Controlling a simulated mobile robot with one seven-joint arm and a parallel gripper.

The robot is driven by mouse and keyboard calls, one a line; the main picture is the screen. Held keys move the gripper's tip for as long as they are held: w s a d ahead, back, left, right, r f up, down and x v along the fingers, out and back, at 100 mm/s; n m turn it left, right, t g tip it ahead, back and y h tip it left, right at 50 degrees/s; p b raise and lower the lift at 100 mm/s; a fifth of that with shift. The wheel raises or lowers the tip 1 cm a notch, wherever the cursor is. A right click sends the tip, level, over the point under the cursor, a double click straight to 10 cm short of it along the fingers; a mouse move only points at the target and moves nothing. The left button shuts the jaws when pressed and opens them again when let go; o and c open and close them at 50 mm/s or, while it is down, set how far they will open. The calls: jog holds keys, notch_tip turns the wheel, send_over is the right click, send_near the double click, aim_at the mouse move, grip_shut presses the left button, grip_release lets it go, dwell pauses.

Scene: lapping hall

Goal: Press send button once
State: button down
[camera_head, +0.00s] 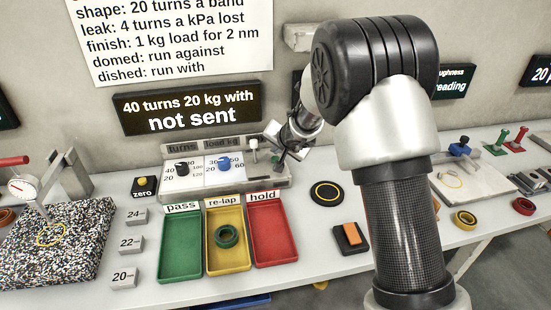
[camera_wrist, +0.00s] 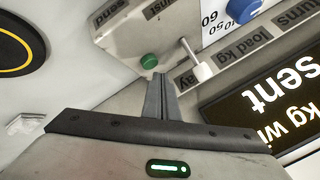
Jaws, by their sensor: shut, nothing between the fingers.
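The control box (camera_head: 225,190) stands on the bench with a black dial, a blue dial and a white toggle lever. In the wrist view a green button (camera_wrist: 149,61) is on the box face, beside a label reading "send" (camera_wrist: 108,15). My gripper (camera_wrist: 160,80) is shut and empty, its fingertips close to the green button; I cannot tell whether they touch it. In the head view my gripper (camera_head: 281,160) is over the right end of the box and hides much of that end. The display (camera_head: 190,107) reads "40 turns 20 kg with not sent".
The white toggle lever (camera_wrist: 200,70) stands right beside my fingers. Green, yellow and red trays (camera_head: 181,262) lie in front of the box, with a green ring (camera_head: 228,236) in the yellow one. A black disc (camera_head: 326,192) lies to the right.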

dwell(0.7)
jog(key=shift+f+b, duration=0.45)
jog(key=shift+b, duration=0.25)
jog(key=shift+f+b, duration=0.55)
jog(key=shift+b, duration=0.1)
dwell(0.5)
jog(key=shift+r, duration=0.1)
jog(key=shift+r+p, duration=0.75)
jog(key=shift+r, duration=0.15)
jog(key=shift+r+p, duration=2.15)
jog(key=shift+r, duration=0.35)
